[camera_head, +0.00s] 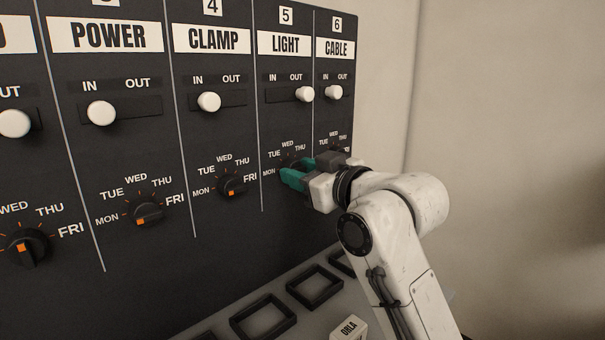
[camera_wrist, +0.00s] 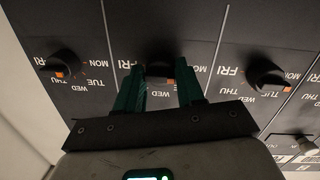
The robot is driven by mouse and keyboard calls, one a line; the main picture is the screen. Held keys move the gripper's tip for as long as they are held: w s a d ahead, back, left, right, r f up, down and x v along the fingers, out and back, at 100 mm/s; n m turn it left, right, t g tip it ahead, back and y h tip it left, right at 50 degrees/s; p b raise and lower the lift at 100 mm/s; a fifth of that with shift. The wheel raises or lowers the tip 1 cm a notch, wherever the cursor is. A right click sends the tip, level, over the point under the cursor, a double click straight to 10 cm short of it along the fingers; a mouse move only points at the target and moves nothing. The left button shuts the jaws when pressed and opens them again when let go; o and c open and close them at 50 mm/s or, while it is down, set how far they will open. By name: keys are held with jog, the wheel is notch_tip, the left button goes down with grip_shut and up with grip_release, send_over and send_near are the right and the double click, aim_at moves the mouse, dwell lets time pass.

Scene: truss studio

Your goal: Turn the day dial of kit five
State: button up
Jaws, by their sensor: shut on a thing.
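Kit five is the LIGHT column (camera_head: 285,44) under the number 5 on the black panel. Its day dial (camera_wrist: 160,69) is a dark round knob, seen from above and upside down in the wrist view between my two green fingers. My gripper (camera_wrist: 160,78) is shut on this dial, one finger on each side. In the head view my gripper (camera_head: 299,171) reaches in from the right and hides most of the dial. TUE, WED, THU and MON still show around it there. I cannot tell which day its pointer marks.
The CLAMP dial (camera_head: 231,187) and POWER dial (camera_head: 147,213) stand to the left; the CABLE dial is largely behind my gripper. The LIGHT slider (camera_head: 304,94) sits at OUT above. Below the panel is a ledge with dark square frames (camera_head: 315,286) and an ORLA block (camera_head: 348,328).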

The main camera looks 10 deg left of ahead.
jog(key=shift+f, duration=0.2)
jog(key=o, duration=1)
jog(key=shift+r, duration=0.15)
jog(key=shift+d, duration=0.1)
jog(key=b+v, duration=0.1)
jog(key=v, duration=0.9)
jog(key=shift+s+d, duration=0.2)
jog(key=shift+s, duration=0.1)
